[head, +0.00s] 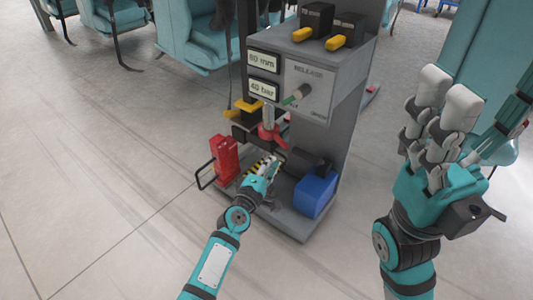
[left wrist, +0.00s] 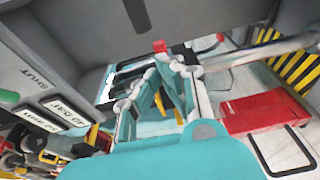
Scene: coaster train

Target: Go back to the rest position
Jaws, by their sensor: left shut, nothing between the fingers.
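My left gripper (head: 268,164) is low at the front of a grey machine stand (head: 350,90), close to its base. Its fingers are shut with nothing between them. In the left wrist view the teal and grey fingers (left wrist: 165,85) meet in front of the stand, with a small red knob (left wrist: 159,46) just beyond their tips. In the head view a red handled part (head: 268,135) is just above the gripper. My right gripper (head: 475,110) is raised at the right, fingers up and apart, empty and clear of the stand.
A red block (head: 224,158) with a black wire loop is left of my left gripper, and a blue block (head: 316,192) is right of it. Teal seats (head: 200,35) are behind. The floor at left is clear.

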